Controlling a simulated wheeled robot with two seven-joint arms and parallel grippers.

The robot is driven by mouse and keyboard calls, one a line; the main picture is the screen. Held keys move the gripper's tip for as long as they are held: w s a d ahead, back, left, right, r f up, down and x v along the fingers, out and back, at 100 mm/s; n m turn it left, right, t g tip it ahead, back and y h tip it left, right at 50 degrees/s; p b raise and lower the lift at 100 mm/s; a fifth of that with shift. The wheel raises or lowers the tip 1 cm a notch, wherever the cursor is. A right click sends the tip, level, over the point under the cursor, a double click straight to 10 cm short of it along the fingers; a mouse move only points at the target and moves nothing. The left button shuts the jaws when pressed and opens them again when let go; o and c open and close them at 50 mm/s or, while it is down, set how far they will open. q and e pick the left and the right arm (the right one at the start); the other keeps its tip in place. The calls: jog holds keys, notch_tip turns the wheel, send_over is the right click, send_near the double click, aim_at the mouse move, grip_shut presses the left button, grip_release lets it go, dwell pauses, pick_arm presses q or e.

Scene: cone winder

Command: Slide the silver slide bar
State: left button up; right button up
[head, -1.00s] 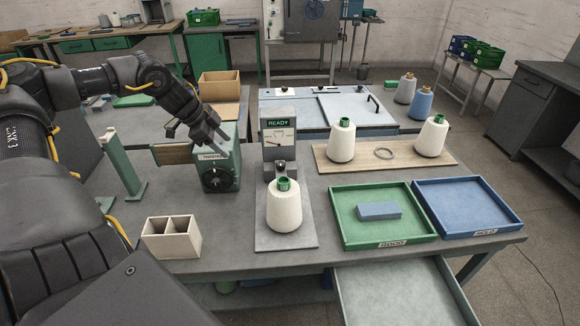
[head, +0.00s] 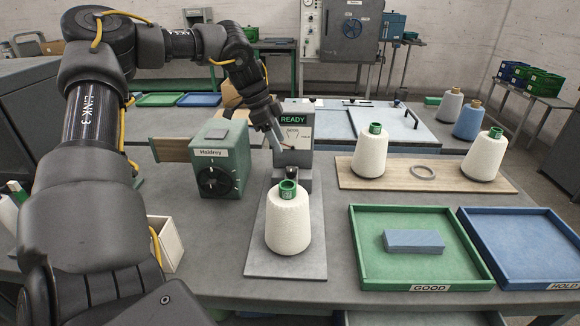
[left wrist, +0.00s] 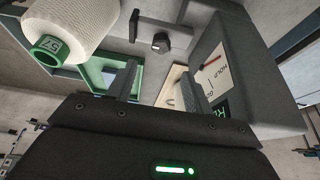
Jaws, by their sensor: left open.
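My left gripper (head: 276,138) is open and empty, just in front of the tester (head: 300,157) with the READY display. In the left wrist view its two fingers (left wrist: 155,85) stand apart with nothing between them. The tester (left wrist: 245,75) is close on their right. A black knob (left wrist: 160,42) on a grey part shows beyond the fingertips. I cannot pick out the silver slide bar for certain. A pale strip with small dark fittings (head: 358,103) lies on the rear bench, well beyond the gripper. My right gripper is not in view.
A white cone (head: 288,222) stands on the grey plate before the tester. The green Haldrey box (head: 219,160) is to its left. A green GOOD tray (head: 366,270) holds a blue block; a blue HOLD tray (head: 481,250) is beside it. A wooden board (head: 440,182) bears two cones and a ring.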

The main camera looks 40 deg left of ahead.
aim_at(291, 169)
pick_arm(q)
jog(key=x, duration=0.8)
jog(key=shift+f+p, duration=0.25)
jog(key=shift+p, duration=0.1)
jog(key=shift+w+d+f, duration=0.1)
jog(key=shift+w+f, duration=0.05)
jog(key=shift+f, duration=0.25)
